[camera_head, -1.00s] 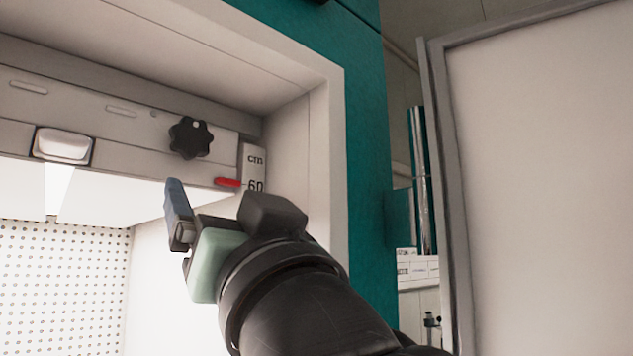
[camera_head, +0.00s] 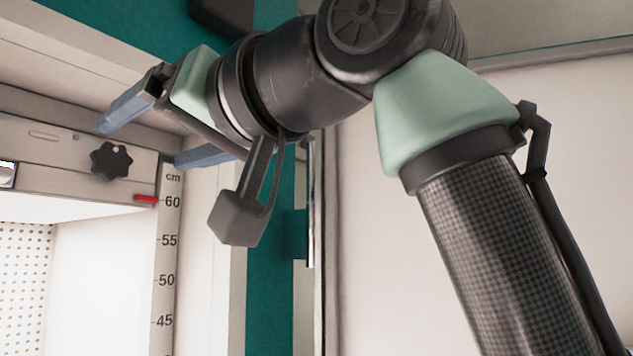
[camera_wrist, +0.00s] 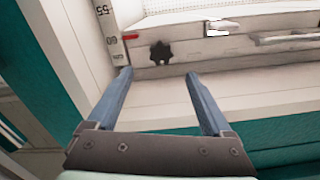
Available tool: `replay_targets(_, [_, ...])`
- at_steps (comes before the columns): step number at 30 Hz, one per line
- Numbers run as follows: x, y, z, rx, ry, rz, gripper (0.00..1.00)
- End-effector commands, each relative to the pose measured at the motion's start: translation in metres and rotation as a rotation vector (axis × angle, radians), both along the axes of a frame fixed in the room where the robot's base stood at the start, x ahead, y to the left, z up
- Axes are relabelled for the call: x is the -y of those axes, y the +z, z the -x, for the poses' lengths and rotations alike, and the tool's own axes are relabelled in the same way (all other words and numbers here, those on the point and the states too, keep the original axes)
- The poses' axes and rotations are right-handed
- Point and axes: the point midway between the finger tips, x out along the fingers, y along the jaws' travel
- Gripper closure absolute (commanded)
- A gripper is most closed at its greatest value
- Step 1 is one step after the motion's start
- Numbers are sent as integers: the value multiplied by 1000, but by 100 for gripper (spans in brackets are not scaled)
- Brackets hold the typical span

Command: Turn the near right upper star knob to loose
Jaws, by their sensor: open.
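The black star knob (camera_head: 111,160) sits on the pale front rail of the lamp unit inside the chamber, just left of the cm scale. It also shows in the wrist view (camera_wrist: 160,52), beyond the fingertips and between their lines. My gripper (camera_head: 140,143) is open and empty, with its two blue fingers spread, one above and one to the right of the knob in the head view. In the wrist view the gripper (camera_wrist: 159,75) points toward the knob. The fingers appear apart from the knob; the exact gap cannot be told.
A vertical cm scale (camera_head: 169,260) with a red pointer (camera_head: 146,198) stands right of the knob. A light metal latch (camera_wrist: 222,27) sits on the rail. The teal chamber frame (camera_head: 271,275) and the open white door (camera_head: 370,285) are to the right.

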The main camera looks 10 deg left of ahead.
Motion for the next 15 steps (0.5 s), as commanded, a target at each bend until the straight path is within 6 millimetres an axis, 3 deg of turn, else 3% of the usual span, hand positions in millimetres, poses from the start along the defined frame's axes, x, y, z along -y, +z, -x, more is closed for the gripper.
replay_targets(6, [-44,5,-17,0,3,1,16])
replay_targets(15, [-76,2,-31,1,1,-1,16])
